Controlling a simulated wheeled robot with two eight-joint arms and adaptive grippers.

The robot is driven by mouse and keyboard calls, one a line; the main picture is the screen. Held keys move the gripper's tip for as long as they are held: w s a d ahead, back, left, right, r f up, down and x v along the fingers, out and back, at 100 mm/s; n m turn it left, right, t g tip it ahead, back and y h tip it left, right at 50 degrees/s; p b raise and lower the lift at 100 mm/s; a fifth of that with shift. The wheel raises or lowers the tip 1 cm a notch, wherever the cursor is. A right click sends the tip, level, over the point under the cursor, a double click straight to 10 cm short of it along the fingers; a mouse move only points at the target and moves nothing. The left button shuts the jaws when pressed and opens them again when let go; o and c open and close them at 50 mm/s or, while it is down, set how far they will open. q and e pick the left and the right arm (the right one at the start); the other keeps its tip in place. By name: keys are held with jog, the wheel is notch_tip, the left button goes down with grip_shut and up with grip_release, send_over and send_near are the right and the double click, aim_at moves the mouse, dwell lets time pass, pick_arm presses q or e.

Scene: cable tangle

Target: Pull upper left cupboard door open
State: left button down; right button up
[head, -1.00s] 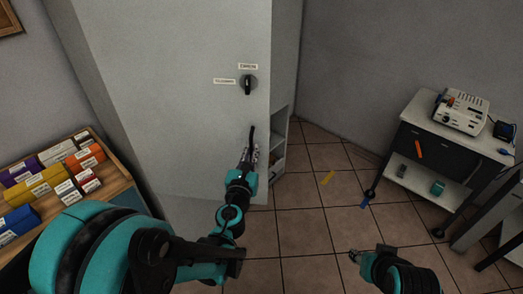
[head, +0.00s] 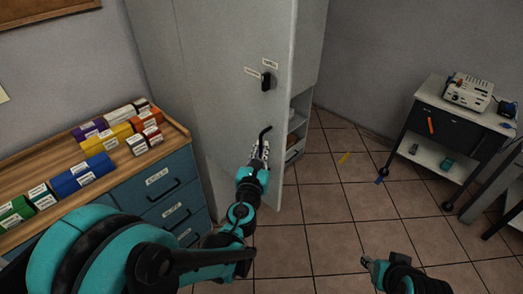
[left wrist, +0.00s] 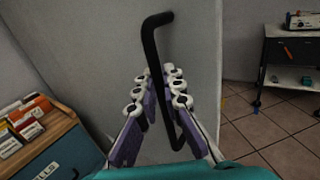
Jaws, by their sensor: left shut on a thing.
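The grey cupboard door (head: 215,100) stands ajar, with its free edge on the right. A black bar handle (head: 266,131) sticks out low on it, and shows large in the left wrist view (left wrist: 152,50). My left gripper (head: 261,152) is shut on this handle, its purple-backed fingers on both sides of the bar in the left wrist view (left wrist: 160,88). A black latch knob (head: 266,81) with two small labels sits higher on the door. My right gripper (head: 370,263) is low in the head view, apart from the cupboard; its jaws are too small to read.
Cupboard shelves (head: 297,135) show beyond the door's edge. A blue drawer unit (head: 165,190) with a wooden top and several coloured boxes stands at left. A wheeled cart (head: 455,125) with a white device stands at right. Tiled floor (head: 325,215) between is mostly clear.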

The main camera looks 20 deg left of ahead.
pick_arm(q)
jog(key=shift+s+a, duration=0.25)
jog(key=c, duration=1.6)
grip_release()
jog(key=s, duration=0.4)
jog(key=s+d, duration=0.1)
jog(key=s, duration=0.7)
jog(key=shift+d, duration=0.2)
jog(key=shift+w, duration=0.1)
